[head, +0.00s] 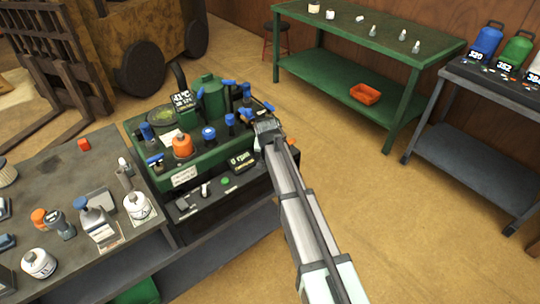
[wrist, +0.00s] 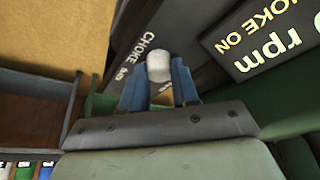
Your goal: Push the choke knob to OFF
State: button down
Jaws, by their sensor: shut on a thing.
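The choke knob (wrist: 158,66) is a pale, rounded knob in the wrist view, beside the white CHOKE lettering on the dark panel. My gripper (wrist: 158,82) has its two blue fingers on either side of the knob and is shut on it. The display (wrist: 258,38) at the upper right of the wrist view reads "rpm" and "CHOKE ON". In the head view, my gripper (head: 268,128) is at the right end of the green machine (head: 150,172), and my arm hides the knob. The display (head: 243,161) shows there as "0 rpm".
The machine top holds an orange cap (head: 182,145), a green tank (head: 210,98) and several blue-handled parts close to my gripper. A grey bench (head: 70,175) with bottles stands at the left. A green table (head: 365,30) stands behind. Open floor (head: 380,210) lies at the right.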

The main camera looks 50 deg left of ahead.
jog(key=shift+a, duration=1.75)
jog(key=c, duration=0.8)
grip_release()
jog(key=shift+c, duration=0.2)
jog(key=shift+d+r, duration=0.1)
jog(key=v, duration=1.3)
jog(key=shift+r, duration=0.3)
jog(key=shift+s, duration=0.1)
